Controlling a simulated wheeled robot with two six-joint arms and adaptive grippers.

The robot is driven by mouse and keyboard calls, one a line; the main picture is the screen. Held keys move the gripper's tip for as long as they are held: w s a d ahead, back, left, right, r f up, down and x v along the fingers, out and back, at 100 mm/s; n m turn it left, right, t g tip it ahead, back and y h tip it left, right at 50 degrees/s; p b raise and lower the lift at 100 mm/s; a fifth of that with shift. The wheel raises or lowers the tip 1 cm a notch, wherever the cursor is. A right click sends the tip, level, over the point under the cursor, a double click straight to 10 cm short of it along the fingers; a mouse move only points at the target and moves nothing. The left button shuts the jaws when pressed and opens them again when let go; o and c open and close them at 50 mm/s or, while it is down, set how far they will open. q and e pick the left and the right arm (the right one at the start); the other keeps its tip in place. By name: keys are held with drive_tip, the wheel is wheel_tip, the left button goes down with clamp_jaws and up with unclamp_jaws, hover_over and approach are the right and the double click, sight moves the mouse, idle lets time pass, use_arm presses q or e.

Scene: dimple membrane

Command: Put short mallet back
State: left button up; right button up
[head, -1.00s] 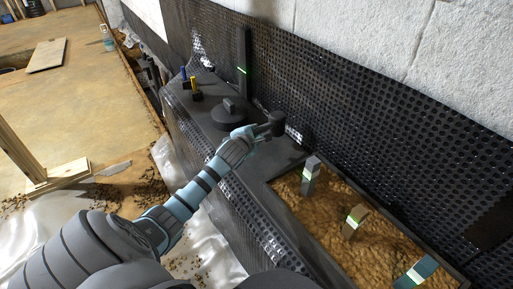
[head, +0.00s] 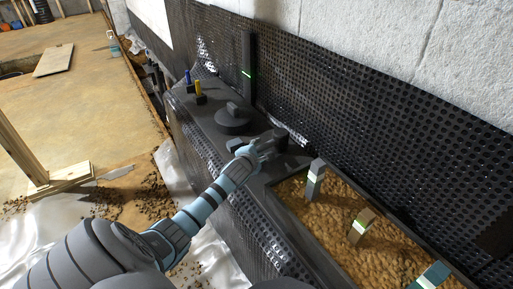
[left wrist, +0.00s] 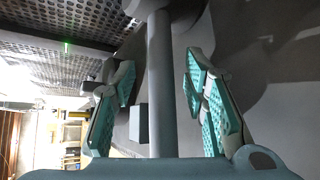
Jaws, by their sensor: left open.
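The mallet, dark grey with a round handle, shows in the left wrist view (left wrist: 161,85); its handle runs between my fingers toward a wider head at the top. In the head view the dark mallet head (head: 280,137) shows just beyond my left gripper (head: 264,147), low over the dark bench top. My left gripper is open, with its teal-padded fingers on either side of the handle and a gap to it on both sides. My gripper hides most of the handle in the head view.
A round dark lidded piece (head: 233,120), a yellow peg (head: 199,91) and a blue peg (head: 188,78) stand further along the bench (head: 213,126). A gravel tray (head: 290,186) with upright blocks lies at the right. A dimpled black membrane (head: 350,110) lines the wall behind.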

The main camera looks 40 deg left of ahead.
use_arm(q)
drive_tip(key=shift+f+b, duration=0.25)
drive_tip(key=shift+b, duration=0.05)
drive_tip(key=p+v, duration=0.3)
drive_tip(key=v, duration=0.2)
drive_tip(key=shift+s+a, duration=0.1)
drive_tip(key=shift+s, duration=0.2)
drive_tip(key=p+v, duration=0.3)
drive_tip(key=v, duration=0.6)
drive_tip(key=shift+f, duration=0.2)
use_arm(e)
wheel_tip(320, 180, up, 5)
drive_tip(key=s+a, duration=0.1)
drive_tip(key=a, duration=0.2)
drive_tip(key=shift+s+r+m, duration=0.2)
drive_tip(key=shift+s+m, duration=0.1)
drive_tip(key=shift+s, duration=0.05)
use_arm(q)
drive_tip(key=shift+s, duration=0.1)
use_arm(e)
drive_tip(key=shift+d, duration=0.1)
